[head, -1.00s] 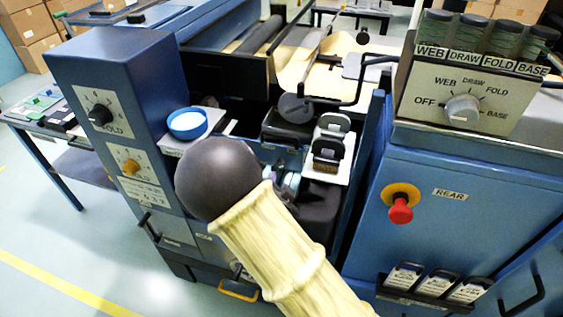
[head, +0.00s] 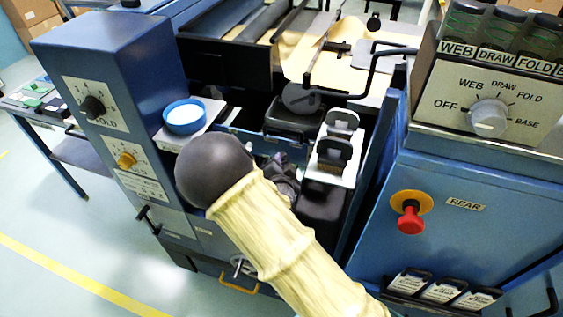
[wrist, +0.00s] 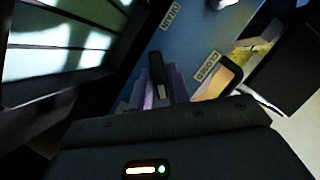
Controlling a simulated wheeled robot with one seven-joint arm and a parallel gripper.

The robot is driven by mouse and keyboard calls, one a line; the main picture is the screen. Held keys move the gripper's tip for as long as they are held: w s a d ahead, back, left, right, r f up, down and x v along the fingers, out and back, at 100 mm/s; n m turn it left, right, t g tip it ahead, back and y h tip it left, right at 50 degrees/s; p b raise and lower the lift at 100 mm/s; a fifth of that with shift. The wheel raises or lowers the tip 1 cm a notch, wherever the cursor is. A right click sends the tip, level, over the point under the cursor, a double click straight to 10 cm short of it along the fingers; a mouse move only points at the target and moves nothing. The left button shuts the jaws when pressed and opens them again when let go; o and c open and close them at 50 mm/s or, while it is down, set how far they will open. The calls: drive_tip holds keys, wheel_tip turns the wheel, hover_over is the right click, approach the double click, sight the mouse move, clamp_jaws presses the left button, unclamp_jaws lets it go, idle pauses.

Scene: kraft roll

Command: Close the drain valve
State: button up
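In the wrist view, a blue panel carries an upside-down DRAIN label (wrist: 171,14) and a CLOSED label (wrist: 207,66). A short black piece (wrist: 157,68) stands near these labels, between the pale purple-grey fingers of my gripper (wrist: 160,88). It looks like the valve lever, but I cannot tell whether the fingers touch it. In the head view, a small silvery part (head: 240,266) shows low on the blue machine, probably at the drain valve. My cream arm link and its dark round joint hide much of that area, so the valve's position is unclear.
A yellow handle (head: 238,286) sits low beside the silvery part; it appears near the CLOSED label in the wrist view (wrist: 222,76). A blue-rimmed dish (head: 185,117) and black-handled blocks (head: 336,140) stand above. A red button (head: 410,220) is on the right cabinet.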

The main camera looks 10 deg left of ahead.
clamp_jaws()
drive_tip(key=shift+r+n+p, duration=0.1)
drive_tip(key=shift+n+p, duration=0.2)
drive_tip(key=shift+p, duration=0.05)
drive_tip(key=shift+w+a+n+g+h+p, duration=0.1)
drive_tip(key=shift+a+n+g+h+p, duration=0.1)
drive_tip(key=shift+n+h+p, duration=1.45)
drive_tip(key=shift+s+a+n+g+h+p, duration=0.15)
drive_tip(key=shift+n+h+p, duration=0.85)
drive_tip(key=shift+n+p, duration=1.15)
drive_tip(key=shift+w+a+n+g+h+p, duration=0.15)
drive_tip(key=shift+a+n+h+p, duration=0.1)
drive_tip(key=shift+n+h+p, duration=1.4)
drive_tip(key=shift+n, duration=0.55)
drive_tip(key=o, duration=0.5)
unclamp_jaws()
